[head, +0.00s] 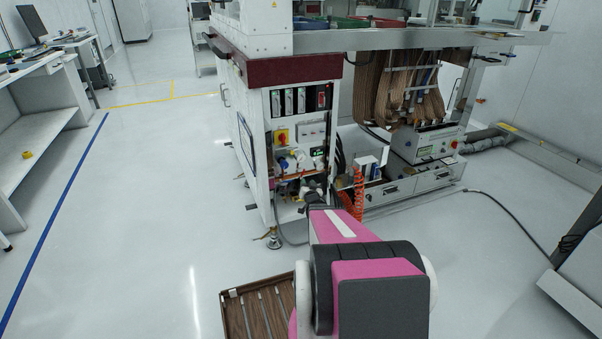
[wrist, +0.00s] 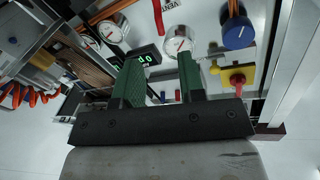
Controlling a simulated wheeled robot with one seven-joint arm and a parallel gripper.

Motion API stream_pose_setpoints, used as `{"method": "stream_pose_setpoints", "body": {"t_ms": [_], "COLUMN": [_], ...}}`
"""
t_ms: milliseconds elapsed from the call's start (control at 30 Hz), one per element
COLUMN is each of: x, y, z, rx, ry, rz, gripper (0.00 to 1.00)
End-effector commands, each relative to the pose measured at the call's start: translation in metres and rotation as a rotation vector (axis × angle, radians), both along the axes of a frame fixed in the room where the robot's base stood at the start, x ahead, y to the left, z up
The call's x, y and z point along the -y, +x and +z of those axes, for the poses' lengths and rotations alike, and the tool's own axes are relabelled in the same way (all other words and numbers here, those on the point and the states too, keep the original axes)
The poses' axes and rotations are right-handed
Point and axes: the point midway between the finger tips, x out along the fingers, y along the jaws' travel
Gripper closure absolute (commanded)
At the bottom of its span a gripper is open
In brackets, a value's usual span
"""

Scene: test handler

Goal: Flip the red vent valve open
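In the wrist view a narrow red lever (wrist: 158,17) hangs at the top edge, beside a label (wrist: 171,4) that reads VENT. It looks like the red vent valve, and its upper end is cut off by the frame. My gripper (wrist: 160,68) is open, its two green fingers apart with nothing held between them. The lever lies beyond the fingertips and appears apart from them. In the head view my pink and black arm reaches to the lower front of the white cabinet (head: 255,165). The vent valve cannot be made out there.
Around the lever are round gauges (wrist: 177,40), a green-lit display (wrist: 144,58), a blue knob (wrist: 238,33) and a red-on-yellow switch (wrist: 237,79). An orange coiled hose (head: 358,193) hangs right of my arm. A brown tray (head: 226,312) is below.

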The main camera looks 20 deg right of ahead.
Motion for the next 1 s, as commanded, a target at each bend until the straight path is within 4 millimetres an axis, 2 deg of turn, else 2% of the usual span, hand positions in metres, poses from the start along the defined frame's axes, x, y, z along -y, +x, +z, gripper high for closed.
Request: {"method": "stream_pose_setpoints", "body": {"t_ms": [167, 600, 733, 1000], "x": [0.003, 0.016, 0.017, 0.017], "y": [0.020, 0.092, 0.101, 0.102], "z": [0.000, -0.001, 0.000, 0.000], "rx": [0.001, -0.002, -0.002, -0.002], "ry": [-0.001, -0.001, -0.001, -0.001], "rz": [0.000, 0.000, 0.000, 0.000], "gripper": [0.63, 0.63, 0.63, 0.63]}}
